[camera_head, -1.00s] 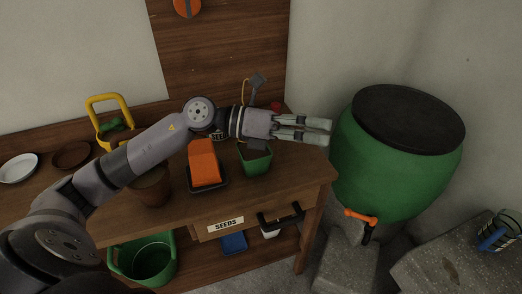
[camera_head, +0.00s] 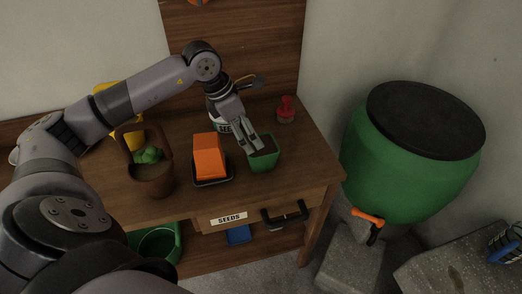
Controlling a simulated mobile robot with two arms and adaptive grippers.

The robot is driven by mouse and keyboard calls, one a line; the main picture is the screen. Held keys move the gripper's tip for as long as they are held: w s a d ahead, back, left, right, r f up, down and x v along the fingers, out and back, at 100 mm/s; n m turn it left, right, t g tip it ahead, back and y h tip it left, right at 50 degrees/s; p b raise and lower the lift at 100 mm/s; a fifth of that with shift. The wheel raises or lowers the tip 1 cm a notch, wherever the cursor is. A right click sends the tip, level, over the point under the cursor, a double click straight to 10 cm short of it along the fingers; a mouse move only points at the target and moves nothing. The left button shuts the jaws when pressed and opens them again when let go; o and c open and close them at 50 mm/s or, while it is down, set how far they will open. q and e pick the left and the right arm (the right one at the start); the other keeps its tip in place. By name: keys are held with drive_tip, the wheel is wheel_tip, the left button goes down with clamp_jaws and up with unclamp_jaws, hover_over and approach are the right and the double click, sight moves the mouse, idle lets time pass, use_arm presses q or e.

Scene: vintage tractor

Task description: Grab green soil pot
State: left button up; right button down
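The green soil pot (camera_head: 267,160) is a small square tapered green pot on the wooden bench, right of the orange block. Its dark inside shows through the open top. My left gripper (camera_head: 251,149) points down at the pot's left rim. Its two fingers look slightly apart, with nothing seen held between them. The fingertips overlap the rim in the picture, and I cannot tell whether they touch it. They hide the pot's left edge. My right gripper is not in view.
An orange block (camera_head: 207,155) sits in a black tray just left of the pot. A brown pot (camera_head: 155,182) stands farther left. A red bottle (camera_head: 286,108) stands behind right. A green barrel (camera_head: 395,175) stands right of the bench. The bench's front right corner is clear.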

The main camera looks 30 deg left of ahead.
sight(261, 154)
use_arm(q)
drive_tip(key=x, duration=0.4)
drive_tip(key=p+x, duration=0.1)
drive_tip(key=x, duration=0.1)
drive_tip(key=p+x, duration=0.1)
drive_tip(key=shift+w+d+f, duration=0.25)
drive_tip(key=shift+w, duration=0.15)
drive_tip(key=shift+f, duration=0.3)
drive_tip(key=shift+c, duration=0.4)
drive_tip(key=shift+w+r, duration=0.1)
drive_tip(key=c, duration=1.6)
